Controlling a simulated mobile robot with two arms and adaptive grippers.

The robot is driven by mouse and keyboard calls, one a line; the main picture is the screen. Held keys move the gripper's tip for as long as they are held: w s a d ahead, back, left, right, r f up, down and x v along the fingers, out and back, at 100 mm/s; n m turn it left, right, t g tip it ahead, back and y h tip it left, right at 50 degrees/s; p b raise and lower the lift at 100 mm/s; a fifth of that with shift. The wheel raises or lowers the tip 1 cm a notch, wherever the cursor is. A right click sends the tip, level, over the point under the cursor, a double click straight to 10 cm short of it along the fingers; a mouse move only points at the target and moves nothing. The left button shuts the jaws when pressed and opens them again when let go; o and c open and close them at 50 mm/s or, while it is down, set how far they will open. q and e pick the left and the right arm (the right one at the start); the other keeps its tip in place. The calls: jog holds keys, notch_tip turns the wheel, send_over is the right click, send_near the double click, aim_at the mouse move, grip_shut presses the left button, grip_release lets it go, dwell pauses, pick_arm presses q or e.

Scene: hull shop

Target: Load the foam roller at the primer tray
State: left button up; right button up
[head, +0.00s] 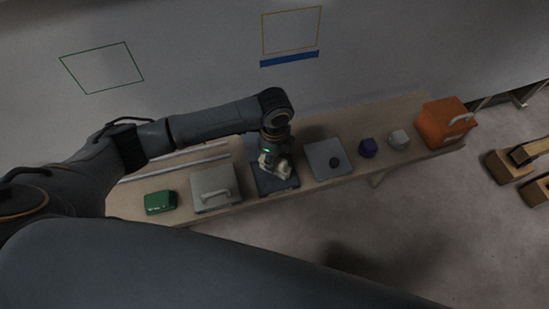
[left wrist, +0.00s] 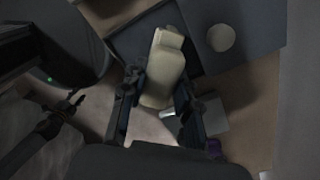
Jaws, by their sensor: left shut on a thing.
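My left gripper (head: 274,163) points down over a dark blue tray (head: 266,187) on the long bench. It is shut on a cream, block-like piece, which looks like the foam roller (head: 283,172). In the left wrist view the cream roller (left wrist: 164,72) sits between the two fingers of the gripper (left wrist: 158,112), its narrower end reaching over the dark tray (left wrist: 126,42). I cannot tell whether the roller touches the tray. My right gripper is not in view.
On the bench (head: 235,207), a green box (head: 160,202) and a grey case with a handle (head: 213,188) stand left of the tray. A grey plate with a dark knob (head: 319,158), a purple piece (head: 367,148), a pale piece (head: 399,139) and an orange box (head: 443,124) stand right.

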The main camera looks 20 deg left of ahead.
pick_arm(q)
jog(key=shift+f, duration=0.5)
dwell(0.4)
dwell(1.2)
jog(key=shift+s+f, duration=0.1)
jog(key=shift+f, duration=0.05)
dwell(0.9)
jog(key=shift+p, duration=0.35)
notch_tip(320, 180, up, 7)
jog(key=p, duration=0.8)
dwell(0.5)
